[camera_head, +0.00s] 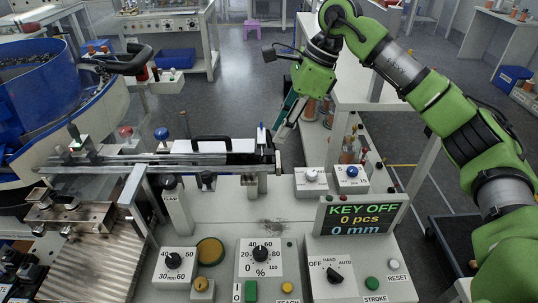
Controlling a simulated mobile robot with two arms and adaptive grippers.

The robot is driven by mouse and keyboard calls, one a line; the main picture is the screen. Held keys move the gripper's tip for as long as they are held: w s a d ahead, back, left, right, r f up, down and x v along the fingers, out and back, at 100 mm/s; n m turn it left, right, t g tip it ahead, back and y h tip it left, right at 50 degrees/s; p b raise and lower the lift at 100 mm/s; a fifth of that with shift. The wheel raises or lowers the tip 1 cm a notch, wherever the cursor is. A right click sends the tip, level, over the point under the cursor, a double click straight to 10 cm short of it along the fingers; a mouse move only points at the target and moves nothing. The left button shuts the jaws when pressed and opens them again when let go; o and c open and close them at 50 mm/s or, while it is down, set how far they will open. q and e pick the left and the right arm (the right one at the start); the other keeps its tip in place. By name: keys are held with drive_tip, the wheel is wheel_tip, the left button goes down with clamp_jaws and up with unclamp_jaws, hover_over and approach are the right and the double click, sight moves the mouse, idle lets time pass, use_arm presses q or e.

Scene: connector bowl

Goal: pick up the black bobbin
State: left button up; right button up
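I cannot pick out the black bobbin with certainty. Several orange-brown bobbins (347,156) stand at the white bench right of the machine, with small dark items among them that are too small to make out. My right gripper (285,119) hangs from the green arm at the upper middle, pointing down and left, above the back of the machine and left of those bobbins. Its fingers are seen edge-on, so their opening is unclear, and I see nothing held in them. My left gripper is not in view.
A control panel (285,220) with knobs, buttons and a display reading KEY OFF (358,214) fills the front. A metal rail (150,160) runs behind it. A blue bowl feeder (35,100) stands at left. Open grey floor (235,95) lies behind.

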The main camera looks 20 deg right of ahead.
sight(270, 151)
drive_tip(key=shift+x, duration=0.8)
drive_tip(key=shift+w+f, duration=0.1)
drive_tip(key=shift+f, duration=0.2)
drive_tip(key=p+x, duration=0.1)
drive_tip(key=x, duration=0.2)
drive_tip(key=shift+a+f+p, duration=0.15)
drive_tip(key=shift+f+p, duration=0.1)
drive_tip(key=shift+p, duration=0.15)
drive_tip(key=shift+w+a+f, duration=0.15)
drive_tip(key=shift+f, duration=0.3)
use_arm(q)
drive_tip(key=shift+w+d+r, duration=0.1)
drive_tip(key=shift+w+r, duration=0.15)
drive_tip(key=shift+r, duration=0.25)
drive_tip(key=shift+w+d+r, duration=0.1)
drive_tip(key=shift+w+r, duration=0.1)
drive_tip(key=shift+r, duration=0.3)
use_arm(e)
drive_tip(key=c, duration=0.6)
